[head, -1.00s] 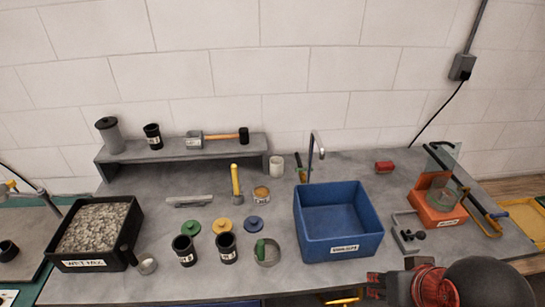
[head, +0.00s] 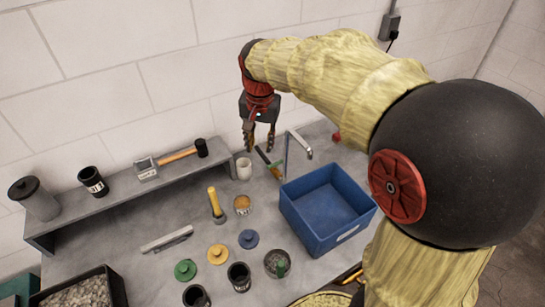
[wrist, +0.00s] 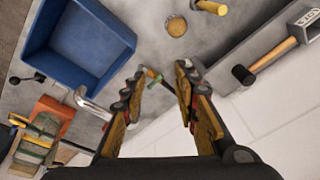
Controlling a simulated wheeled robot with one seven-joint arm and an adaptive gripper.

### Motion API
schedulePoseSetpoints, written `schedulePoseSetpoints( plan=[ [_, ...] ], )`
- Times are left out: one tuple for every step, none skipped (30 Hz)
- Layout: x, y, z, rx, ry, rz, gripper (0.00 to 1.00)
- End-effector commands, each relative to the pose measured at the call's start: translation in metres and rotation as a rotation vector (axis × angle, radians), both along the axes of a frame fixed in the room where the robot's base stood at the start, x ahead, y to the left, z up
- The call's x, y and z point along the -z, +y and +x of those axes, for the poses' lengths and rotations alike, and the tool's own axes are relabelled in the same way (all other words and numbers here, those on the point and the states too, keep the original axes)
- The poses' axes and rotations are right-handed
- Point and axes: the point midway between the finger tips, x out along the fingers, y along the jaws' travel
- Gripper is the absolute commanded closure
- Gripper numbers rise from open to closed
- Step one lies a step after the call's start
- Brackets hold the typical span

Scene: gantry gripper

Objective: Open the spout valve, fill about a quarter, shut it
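The bent grey spout (head: 290,152) stands at the back edge of the blue basin (head: 318,232), its end reaching over the basin. It also shows in the wrist view (wrist: 90,104). Just left of the spout is a small lever (head: 267,161) with dark and green parts, which I take for the valve; its green part shows between my fingertips in the wrist view (wrist: 153,77). My gripper (head: 259,147) points down above the lever, open, with nothing held. The fingers look apart from the lever. I see no water running, and the basin looks empty.
A pale cup (head: 244,169) stands left of the lever. A grey shelf (head: 110,205) with a mallet (head: 182,154) runs along the wall. A yellow-handled tool (head: 215,203), a small tin (head: 242,204) and coloured lids (head: 217,254) lie in front.

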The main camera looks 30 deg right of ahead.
Motion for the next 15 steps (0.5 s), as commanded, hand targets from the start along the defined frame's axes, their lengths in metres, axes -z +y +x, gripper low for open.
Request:
schedulePoseSetpoints(
  plan=[
    [0.004,-0.008,0.018,0.051,0.028,0.009,0.70],
    [0.009,-0.013,0.028,0.082,0.042,0.013,0.70],
    [0.015,-0.019,0.041,0.125,0.059,0.018,0.70],
    [0.019,-0.023,0.050,0.157,0.071,0.022,0.70],
    [0.025,-0.028,0.060,0.188,0.084,0.025,0.70],
    [0.033,-0.034,0.071,0.232,0.102,0.030,0.70],
    [0.039,-0.040,0.080,0.265,0.115,0.032,0.70],
    [0.046,-0.044,0.088,0.297,0.127,0.034,0.70],
    [0.056,-0.051,0.099,0.340,0.143,0.037,0.70],
    [0.064,-0.056,0.106,0.372,0.157,0.040,0.70],
    [0.073,-0.061,0.113,0.404,0.171,0.040,0.70],
    [0.085,-0.068,0.122,0.448,0.188,0.042,0.70],
    [0.094,-0.073,0.128,0.480,0.200,0.042,0.70],
    [0.103,-0.078,0.134,0.512,0.211,0.042,0.70],
    [0.116,-0.084,0.141,0.554,0.228,0.042,0.70]
  ],
)
